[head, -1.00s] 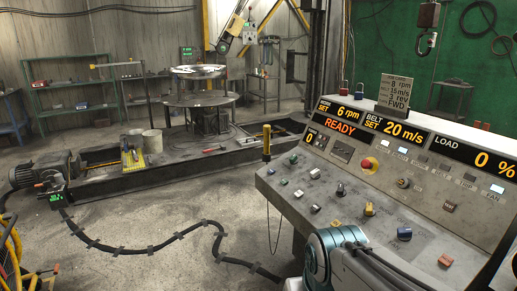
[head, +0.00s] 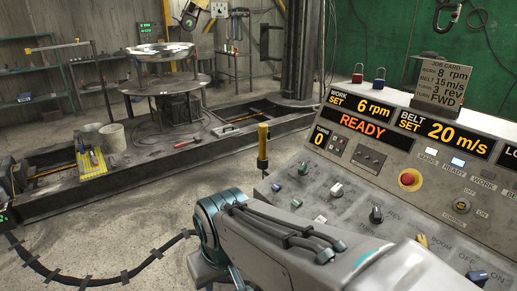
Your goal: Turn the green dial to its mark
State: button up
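The console (head: 400,190) fills the right side of the head view. A small green knob (head: 303,168) stands near the left end of its sloped panel, below the turns display (head: 319,137), which reads 0. It is the only clearly green dial I can pick out. Its pointer and mark are too small to read. My arm (head: 290,240) reaches across the front of the console from the lower middle to the lower right and covers part of the panel's front. My gripper is not in the frame, and nothing shows it touching the knob.
A black knob (head: 376,214), a yellow knob (head: 422,241), a blue knob (head: 477,277) and a red stop button (head: 407,179) share the panel. A yellow-handled tool (head: 263,145) stands upright at its left edge. The job card (head: 445,82) reads 8 rpm, 15 m/s, 3 rev, FWD.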

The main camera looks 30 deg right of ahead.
aim_at(303, 170)
jog(key=z, duration=0.75)
jog(key=i, duration=1.2)
jog(key=z, duration=0.95)
